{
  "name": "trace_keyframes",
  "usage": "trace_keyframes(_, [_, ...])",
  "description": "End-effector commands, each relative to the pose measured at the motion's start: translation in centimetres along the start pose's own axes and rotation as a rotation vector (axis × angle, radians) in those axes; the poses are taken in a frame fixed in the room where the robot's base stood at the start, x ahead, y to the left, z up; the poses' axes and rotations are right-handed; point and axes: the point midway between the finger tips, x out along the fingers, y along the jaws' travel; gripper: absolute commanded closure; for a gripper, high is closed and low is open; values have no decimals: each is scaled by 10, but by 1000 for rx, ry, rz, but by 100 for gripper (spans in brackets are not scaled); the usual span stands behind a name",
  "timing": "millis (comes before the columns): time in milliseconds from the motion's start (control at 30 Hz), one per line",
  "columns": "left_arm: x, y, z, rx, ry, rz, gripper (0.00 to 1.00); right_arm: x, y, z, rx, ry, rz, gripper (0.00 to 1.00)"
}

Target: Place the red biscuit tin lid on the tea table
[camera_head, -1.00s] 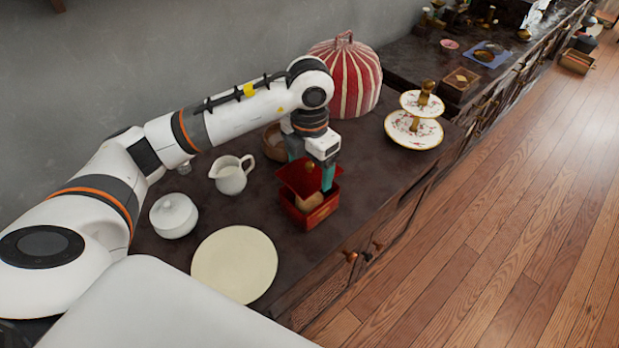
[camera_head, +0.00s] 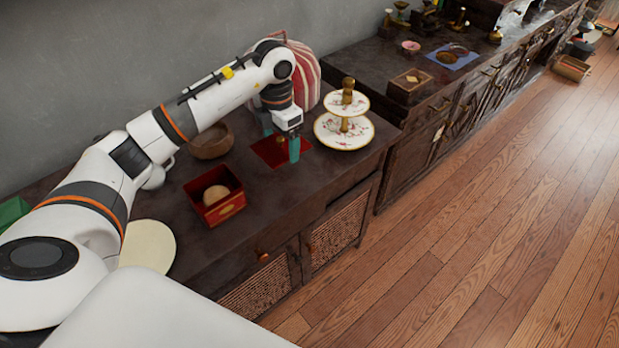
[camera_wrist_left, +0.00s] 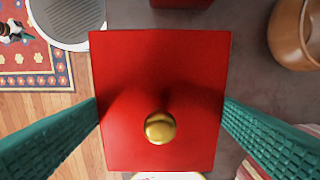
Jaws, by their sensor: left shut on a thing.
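The red biscuit tin lid (camera_head: 268,152) is flat and square; its gold knob shows in the wrist view (camera_wrist_left: 160,127). My left gripper (camera_head: 280,147) is shut on the lid, one green finger at each side edge. The lid is level over the tea table (camera_head: 235,245), between the tin and the tiered stand. I cannot tell whether it touches the tabletop. The red biscuit tin (camera_head: 228,209) stands open to the left of the lid with a round tan biscuit (camera_head: 215,195) inside. My right gripper is not in view.
A two-tier cake stand (camera_head: 343,133) is close right of the lid. A striped dome (camera_head: 305,75) stands behind, partly hidden by my arm. A brown bowl (camera_head: 212,145) is behind the tin, and a cream plate (camera_head: 150,246) at left. Bare tabletop lies in front of the lid.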

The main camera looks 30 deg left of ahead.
Motion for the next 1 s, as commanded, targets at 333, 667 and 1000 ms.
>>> trace_keyframes(333, [57, -3, 1, 2, -3, 0, 41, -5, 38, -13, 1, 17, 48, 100])
trace_keyframes(667, [92, -2, 1, 2, -4, 1, 41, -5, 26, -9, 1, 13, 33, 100])
trace_keyframes(1000, [101, -3, 0, 2, -1, -1, 41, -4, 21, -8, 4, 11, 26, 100])
